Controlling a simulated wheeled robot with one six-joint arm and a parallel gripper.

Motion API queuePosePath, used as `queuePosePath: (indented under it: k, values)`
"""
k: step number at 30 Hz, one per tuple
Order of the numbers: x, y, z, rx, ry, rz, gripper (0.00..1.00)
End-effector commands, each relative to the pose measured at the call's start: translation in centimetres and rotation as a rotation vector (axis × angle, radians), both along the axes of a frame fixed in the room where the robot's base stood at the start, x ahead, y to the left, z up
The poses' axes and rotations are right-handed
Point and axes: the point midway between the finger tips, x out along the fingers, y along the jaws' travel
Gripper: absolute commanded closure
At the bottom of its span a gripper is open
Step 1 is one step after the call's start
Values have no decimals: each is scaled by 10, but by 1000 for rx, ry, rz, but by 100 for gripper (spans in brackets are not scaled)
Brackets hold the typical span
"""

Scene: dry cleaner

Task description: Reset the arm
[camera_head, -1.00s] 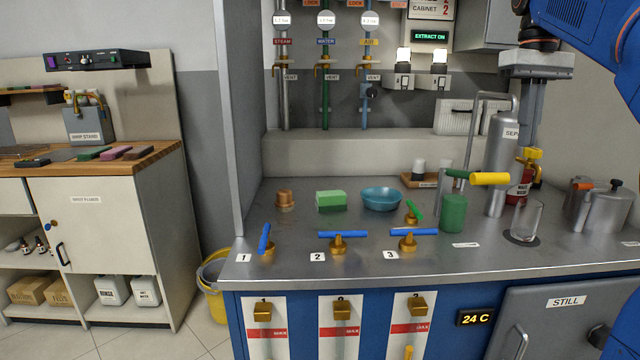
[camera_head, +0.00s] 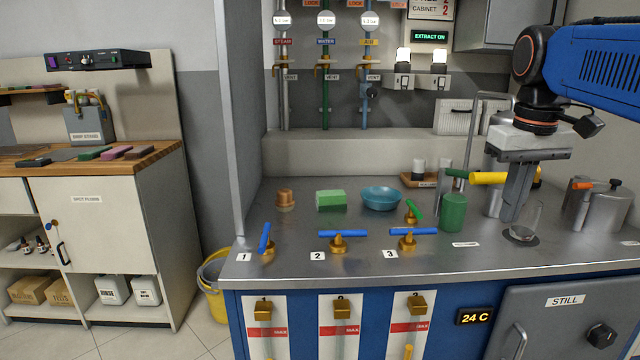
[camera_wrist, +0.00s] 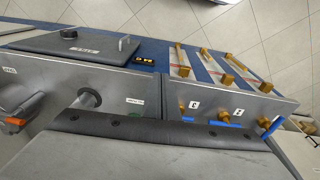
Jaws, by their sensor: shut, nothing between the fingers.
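My gripper (camera_head: 514,200) hangs fingers-down at the right of the steel counter in the head view. Its fingers are together with nothing between them. It is in front of the separator cylinder and hides much of it. A clear glass beaker (camera_head: 524,222) stands on a dark round pad just beside the fingertips, partly behind them in the picture; I cannot tell whether they touch. My blue arm comes in from the upper right. In the wrist view a grey body fills the lower part, and the counter and its front lie beyond it.
A yellow-handled lever (camera_head: 490,178) is close left of the fingers. A green cup (camera_head: 453,212), blue bowl (camera_head: 381,198) and green sponge (camera_head: 331,200) stand farther left. Three blue-handled valves line the front, including valve 3 (camera_head: 408,240). A steel pot (camera_head: 607,208) stands right.

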Motion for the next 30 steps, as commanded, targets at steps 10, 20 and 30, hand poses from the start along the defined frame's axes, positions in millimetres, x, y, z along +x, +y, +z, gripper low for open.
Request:
queuePosePath:
  k: [10,20,30]
  values:
    - [-74,33,-118,14,-153,-20,100]
    - [-129,51,-223,42,-272,-39,100]
    - [-139,54,-246,51,-298,-46,100]
